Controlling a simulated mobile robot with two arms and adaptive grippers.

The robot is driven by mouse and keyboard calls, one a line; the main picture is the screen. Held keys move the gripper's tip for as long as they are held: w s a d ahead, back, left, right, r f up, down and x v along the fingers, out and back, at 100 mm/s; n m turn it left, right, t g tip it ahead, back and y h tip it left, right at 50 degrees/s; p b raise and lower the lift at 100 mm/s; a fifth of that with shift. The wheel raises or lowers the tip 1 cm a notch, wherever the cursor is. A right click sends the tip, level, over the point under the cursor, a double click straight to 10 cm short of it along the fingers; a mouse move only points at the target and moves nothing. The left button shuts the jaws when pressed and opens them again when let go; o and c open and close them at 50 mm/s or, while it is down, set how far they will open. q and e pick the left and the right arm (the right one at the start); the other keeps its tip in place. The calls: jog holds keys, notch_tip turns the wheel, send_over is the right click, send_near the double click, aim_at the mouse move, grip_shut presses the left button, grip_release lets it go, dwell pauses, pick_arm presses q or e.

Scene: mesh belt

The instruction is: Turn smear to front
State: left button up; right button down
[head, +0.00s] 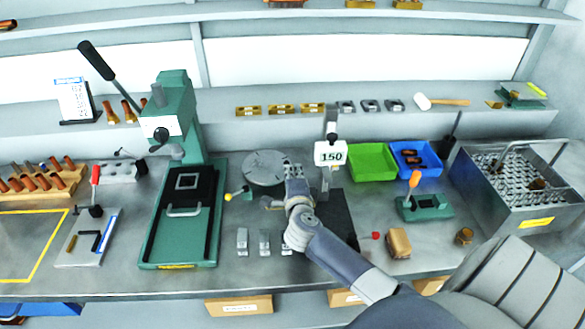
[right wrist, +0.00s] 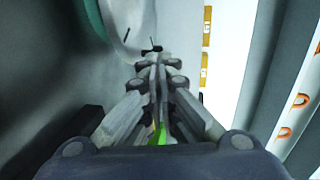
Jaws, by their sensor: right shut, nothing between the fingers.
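A round grey plate (head: 262,167) lies on the bench left of centre, with a few thin dark marks on its top. I cannot make out which of them is the smear. My right gripper (head: 291,164) is at the plate's right edge in the head view, shut and empty; I cannot tell whether it touches the plate. In the right wrist view its closed fingers (right wrist: 152,58) point toward a pale curved surface (right wrist: 128,22) with a thin dark line near it. My left gripper is not in view.
A green press (head: 176,215) stands left of the plate. A "150" sign (head: 331,155) on a stand is close to my right gripper. Green (head: 373,163) and blue (head: 402,150) bins are further right. Small metal blocks (head: 264,242) stand in front. A perforated metal tank (head: 478,200) is far right.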

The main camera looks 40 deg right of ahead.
jog(key=shift+w+d+f, duration=0.15)
jog(key=shift+w+d, duration=0.2)
jog(key=shift+w, duration=0.25)
jog(key=shift+w+d+r+p, duration=0.2)
jog(key=shift+d+p, duration=0.1)
jog(key=shift+p, duration=0.45)
jog(key=shift+d+p, duration=0.15)
jog(key=shift+p, duration=0.15)
jog(key=shift+f, duration=0.2)
